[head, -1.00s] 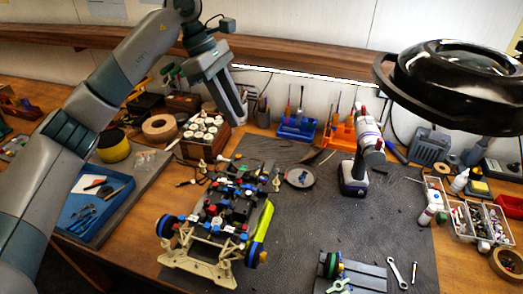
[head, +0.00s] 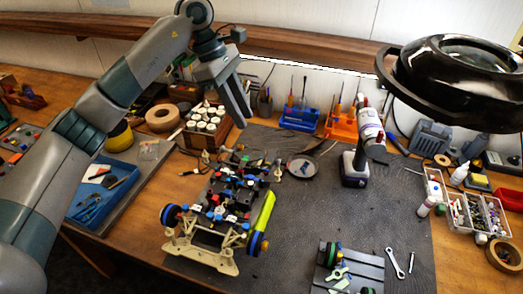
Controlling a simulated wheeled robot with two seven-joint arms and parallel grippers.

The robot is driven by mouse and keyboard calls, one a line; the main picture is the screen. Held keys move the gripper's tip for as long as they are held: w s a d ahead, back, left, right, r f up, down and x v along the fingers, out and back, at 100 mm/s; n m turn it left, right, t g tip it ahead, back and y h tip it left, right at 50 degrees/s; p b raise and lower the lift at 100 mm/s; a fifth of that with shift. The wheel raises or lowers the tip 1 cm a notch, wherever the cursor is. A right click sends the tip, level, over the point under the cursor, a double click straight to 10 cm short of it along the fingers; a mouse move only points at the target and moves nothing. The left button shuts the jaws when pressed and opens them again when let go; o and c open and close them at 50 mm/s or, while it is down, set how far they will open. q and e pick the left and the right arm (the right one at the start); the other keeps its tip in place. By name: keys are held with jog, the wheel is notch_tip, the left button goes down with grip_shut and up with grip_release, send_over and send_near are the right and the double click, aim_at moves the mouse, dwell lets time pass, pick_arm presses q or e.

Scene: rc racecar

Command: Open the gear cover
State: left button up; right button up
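The RC car chassis (head: 199,249) stands on the dark mat, its cream bumper toward me. It has dark wheels with blue and yellow rings, a yellow-green side strip and a crowded middle of black, red, blue and white parts. I cannot tell which part is the gear cover at this size. My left gripper (head: 243,115) hangs above and behind the car, pointing down, near the box of white-capped jars. It is apart from the car and nothing shows in it. Its finger gap is not clear. My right gripper is not in view.
A cordless driver (head: 356,166) stands on the mat right of the car. A large black magnifier lamp (head: 455,85) overhangs the right side. A grey block with wheels (head: 350,272), a wrench (head: 395,262) and parts trays (head: 478,220) lie at right. The mat between car and driver is mostly clear.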

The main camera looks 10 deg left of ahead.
aim_at(266, 162)
pick_arm(q)
jog(key=p+x, duration=0.5)
jog(key=x, duration=0.7)
jog(key=shift+d+f, duration=0.1)
jog(key=shift+f, duration=0.05)
jog(key=shift+s+d+f, duration=0.1)
jog(key=shift+d+f, duration=0.1)
jog(key=shift+f, duration=0.35)
jog(key=shift+c, duration=0.6)
grip_shut()
